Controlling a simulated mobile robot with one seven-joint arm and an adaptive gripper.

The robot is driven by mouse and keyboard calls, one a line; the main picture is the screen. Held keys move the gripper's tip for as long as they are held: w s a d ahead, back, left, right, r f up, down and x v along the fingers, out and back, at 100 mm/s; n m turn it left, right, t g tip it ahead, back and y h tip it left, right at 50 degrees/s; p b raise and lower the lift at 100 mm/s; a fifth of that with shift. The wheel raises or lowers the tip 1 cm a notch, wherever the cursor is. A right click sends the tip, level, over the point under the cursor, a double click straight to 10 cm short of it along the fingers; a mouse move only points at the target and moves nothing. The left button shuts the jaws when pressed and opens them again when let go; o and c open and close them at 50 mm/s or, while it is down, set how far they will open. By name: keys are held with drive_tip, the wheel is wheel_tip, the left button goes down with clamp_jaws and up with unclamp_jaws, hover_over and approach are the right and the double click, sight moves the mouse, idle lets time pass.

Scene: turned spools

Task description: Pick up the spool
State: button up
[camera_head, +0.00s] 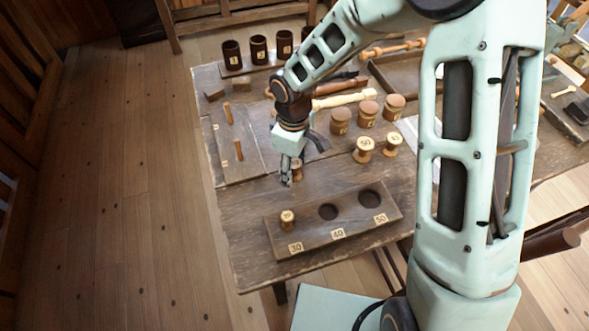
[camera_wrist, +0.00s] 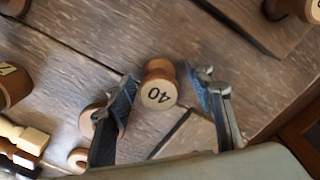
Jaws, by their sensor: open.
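A small turned wooden spool marked 40 (camera_wrist: 158,86) stands on the table between my two fingers in the wrist view, with a gap on both sides. In the head view the same spool (camera_head: 298,171) shows just right of my gripper (camera_head: 287,177), partly hidden by it. My gripper (camera_wrist: 166,82) is open, pointing down, and holds nothing. Another spool (camera_head: 287,219) sits in the hole marked 30 of a dark wooden tray (camera_head: 345,238). The holes marked 40 and 50 are empty. Two more spools (camera_head: 363,151) (camera_head: 393,144) stand to the right.
Several brown lidded jars (camera_head: 367,113) stand behind the spools. Dark cups (camera_head: 258,49) line the back. A board with two pegs (camera_head: 238,150) lies left of my gripper. Pale turned handles (camera_head: 345,100) lie further back. Bare table (camera_head: 235,225) is left of the tray.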

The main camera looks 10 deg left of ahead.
drive_tip(key=shift+c, duration=0.7)
drive_tip(key=c, duration=0.9)
drive_tip(key=shift+c, duration=0.2)
